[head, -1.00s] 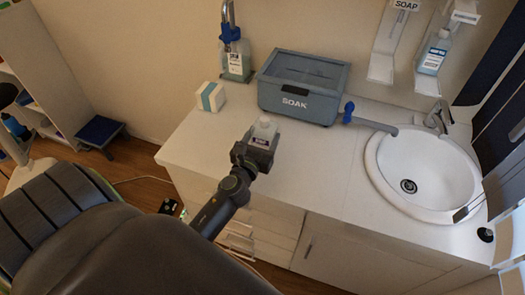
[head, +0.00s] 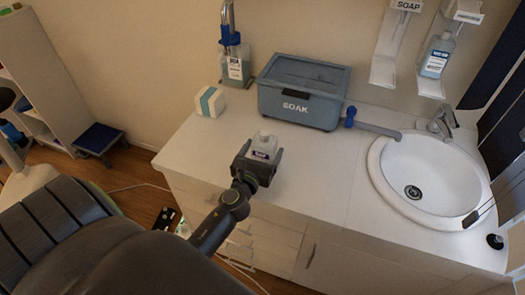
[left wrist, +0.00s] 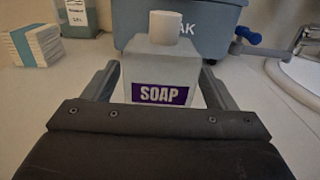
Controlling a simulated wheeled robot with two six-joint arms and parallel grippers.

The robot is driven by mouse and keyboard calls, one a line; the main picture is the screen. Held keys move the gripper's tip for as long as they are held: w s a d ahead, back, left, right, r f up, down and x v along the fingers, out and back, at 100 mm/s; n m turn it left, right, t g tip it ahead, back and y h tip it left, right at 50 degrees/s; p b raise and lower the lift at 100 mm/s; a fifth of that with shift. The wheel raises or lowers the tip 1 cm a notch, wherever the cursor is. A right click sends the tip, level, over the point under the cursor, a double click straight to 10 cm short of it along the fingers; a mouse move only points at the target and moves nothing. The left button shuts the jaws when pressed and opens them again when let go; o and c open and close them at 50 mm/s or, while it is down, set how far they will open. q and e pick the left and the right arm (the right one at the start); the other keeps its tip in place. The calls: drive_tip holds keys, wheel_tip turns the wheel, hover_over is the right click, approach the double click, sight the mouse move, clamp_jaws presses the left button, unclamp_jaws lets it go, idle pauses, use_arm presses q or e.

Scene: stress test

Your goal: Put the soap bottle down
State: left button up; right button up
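The soap bottle (head: 263,147) is a small pale bottle with a white cap and a purple SOAP label. It stands upright on or just over the white counter (head: 330,165), near its front edge. In the left wrist view the bottle (left wrist: 160,70) stands between the fingers of my left gripper (left wrist: 160,85). Its base is hidden behind the gripper body. My left gripper (head: 258,163) is open around the bottle, with a narrow gap showing at each side. My right gripper is not in view.
A blue-grey SOAK tub (head: 300,95) stands behind the bottle. A white block with a teal band (head: 210,102) and a pump bottle (head: 236,65) stand at the back left. A sink (head: 430,175) is at the right. The counter between bottle and sink is clear.

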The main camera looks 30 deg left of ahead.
use_arm(q)
drive_tip(key=shift+r, duration=0.1)
drive_tip(key=shift+s, duration=0.15)
drive_tip(key=b+v, duration=0.1)
drive_tip(key=v, duration=1)
drive_tip(key=shift+s+d, duration=0.2)
drive_tip(key=shift+s, duration=0.2)
